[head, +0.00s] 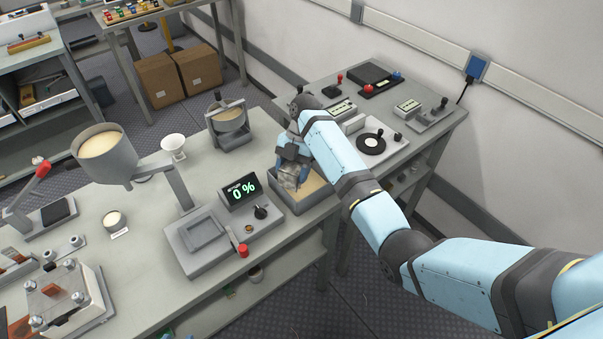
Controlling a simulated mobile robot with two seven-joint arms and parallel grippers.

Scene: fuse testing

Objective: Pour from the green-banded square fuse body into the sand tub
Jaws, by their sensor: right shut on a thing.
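The sand tub (298,205) is a grey square box with pale sand in it, near the right end of the workbench. My right gripper (290,170) is over the tub, its arm coming in from the right. It is shut on a small pale, greyish block (289,177), which I take to be the square fuse body; it is held low over the sand. The gripper and arm hide much of it, and I cannot make out a green band or whether sand is flowing. My left gripper is not in view.
A sand hopper (106,155) and a tilting pot (230,122) stand nearby. A side bench (420,135) with test devices is at the right.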

